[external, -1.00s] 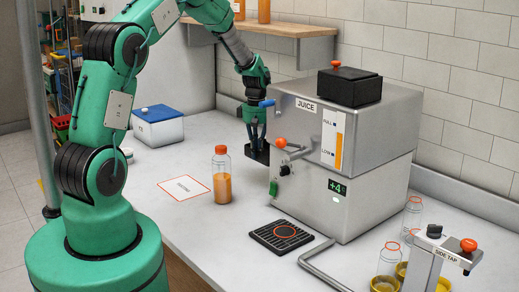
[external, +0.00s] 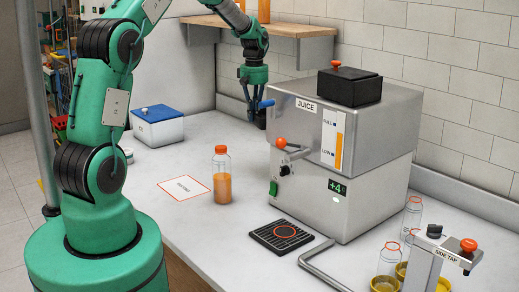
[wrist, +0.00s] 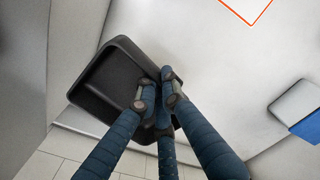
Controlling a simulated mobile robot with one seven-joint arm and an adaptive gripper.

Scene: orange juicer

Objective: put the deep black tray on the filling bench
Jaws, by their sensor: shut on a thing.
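The deep black tray (wrist: 112,78) is a dark, rounded, hollow tray, seen tilted in the wrist view. My gripper (wrist: 157,98) is shut on its near edge with several blue fingers. In the external view my gripper (external: 255,108) is at the far left of the juice machine, pointing down. Only a small dark part of the tray shows there, beside the machine's left side; the rest is hidden. The white bench (external: 215,130) lies below. I cannot tell whether the tray touches it.
The juice machine (external: 345,150) stands just right of my gripper. A filled orange-capped bottle (external: 221,178) and an orange-outlined label (external: 184,188) are on the bench at the front left. A blue-lidded box (external: 158,125) stands at the left. A wooden shelf (external: 270,30) hangs above.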

